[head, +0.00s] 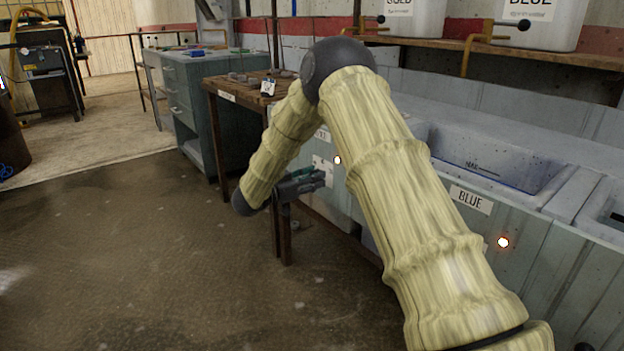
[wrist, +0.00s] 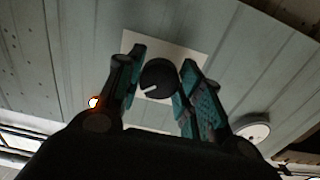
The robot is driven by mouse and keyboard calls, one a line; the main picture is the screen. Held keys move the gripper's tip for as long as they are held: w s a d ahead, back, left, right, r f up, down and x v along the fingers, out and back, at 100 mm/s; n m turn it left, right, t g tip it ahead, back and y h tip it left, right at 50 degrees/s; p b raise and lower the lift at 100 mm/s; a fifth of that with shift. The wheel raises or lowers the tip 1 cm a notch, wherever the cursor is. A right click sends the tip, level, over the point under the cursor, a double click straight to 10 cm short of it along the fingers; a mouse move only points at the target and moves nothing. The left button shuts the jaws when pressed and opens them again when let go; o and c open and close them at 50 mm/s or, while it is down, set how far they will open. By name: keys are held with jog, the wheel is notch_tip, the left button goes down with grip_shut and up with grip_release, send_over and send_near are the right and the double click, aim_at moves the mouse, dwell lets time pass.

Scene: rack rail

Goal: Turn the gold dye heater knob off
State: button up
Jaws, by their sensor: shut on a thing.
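My gripper (head: 308,182) reaches the front of the left vat, beside a white plate (head: 322,168). In the wrist view, a round black knob (wrist: 160,75) with a white pointer line sits on this plate (wrist: 165,42), between my gripper's two teal-padded fingers (wrist: 161,77). My gripper is shut on the knob. The pointer line points to the lower left in that view. A lit orange lamp (head: 337,160) is near the plate; it also glows in the wrist view (wrist: 96,102). The knob is hidden in the head view, and the label above is mostly covered by my arm.
The vat labelled BLUE (head: 471,200) stands to the right with its own lit lamp (head: 503,242). A wooden table (head: 240,84) and a grey-green cabinet (head: 187,92) stand to the left. Containers sit on a shelf (head: 560,55) above. The floor at left is clear.

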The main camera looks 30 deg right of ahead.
jog(key=shift+r+n+p, duration=0.15)
jog(key=shift+n+p, duration=0.25)
jog(key=shift+p, duration=0.6)
jog(key=n+p, duration=2)
jog(key=p, duration=0.3)
jog(key=shift+s+a+n, duration=0.1)
jog(key=shift+n, duration=0.3)
jog(key=o, duration=1)
